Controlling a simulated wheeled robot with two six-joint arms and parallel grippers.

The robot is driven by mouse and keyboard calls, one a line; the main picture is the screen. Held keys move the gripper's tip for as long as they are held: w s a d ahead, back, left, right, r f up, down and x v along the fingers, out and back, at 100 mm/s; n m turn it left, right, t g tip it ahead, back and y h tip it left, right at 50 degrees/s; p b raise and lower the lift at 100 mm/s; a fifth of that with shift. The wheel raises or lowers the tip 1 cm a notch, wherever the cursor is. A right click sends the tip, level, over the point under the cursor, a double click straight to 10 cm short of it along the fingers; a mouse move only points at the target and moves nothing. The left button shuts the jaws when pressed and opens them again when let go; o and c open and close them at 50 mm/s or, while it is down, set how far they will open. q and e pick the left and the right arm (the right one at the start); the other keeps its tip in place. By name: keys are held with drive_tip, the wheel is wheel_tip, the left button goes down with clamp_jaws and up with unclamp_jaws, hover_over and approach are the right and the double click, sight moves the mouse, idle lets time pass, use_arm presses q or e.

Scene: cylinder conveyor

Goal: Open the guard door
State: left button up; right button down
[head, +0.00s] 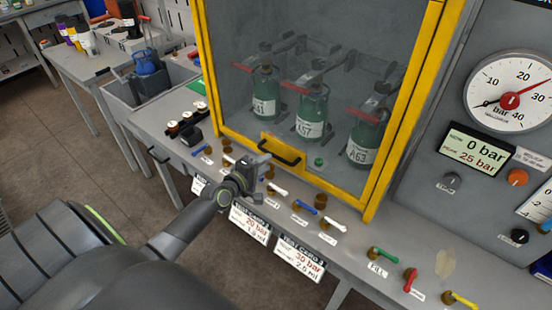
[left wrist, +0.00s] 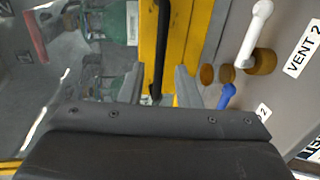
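The guard door (head: 222,85) is a clear panel in a yellow frame and looks closed across the front of the cabinet. Its black bar handle (head: 281,153) sits on the lower yellow rail. My left gripper (head: 257,168) is in front of the rail, close to the handle's left end. In the left wrist view the two grey fingers (left wrist: 158,82) are apart, and the black handle (left wrist: 163,45) runs between them in the picture. I cannot tell whether the fingers reach around it or touch it. My right gripper is not in view.
Several green cylinders (head: 312,112) stand behind the panel. Small valves with coloured levers, such as the white one (head: 277,190), line the bench ledge below the door. A gauge panel (head: 480,180) stands at right. A grey bin with a blue cylinder (head: 147,62) is at left.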

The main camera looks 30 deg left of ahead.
sight(276, 157)
use_arm(q)
drive_tip(key=b+x, duration=0.1)
drive_tip(key=x, duration=0.5)
drive_tip(key=shift+w, duration=0.1)
clamp_jaws()
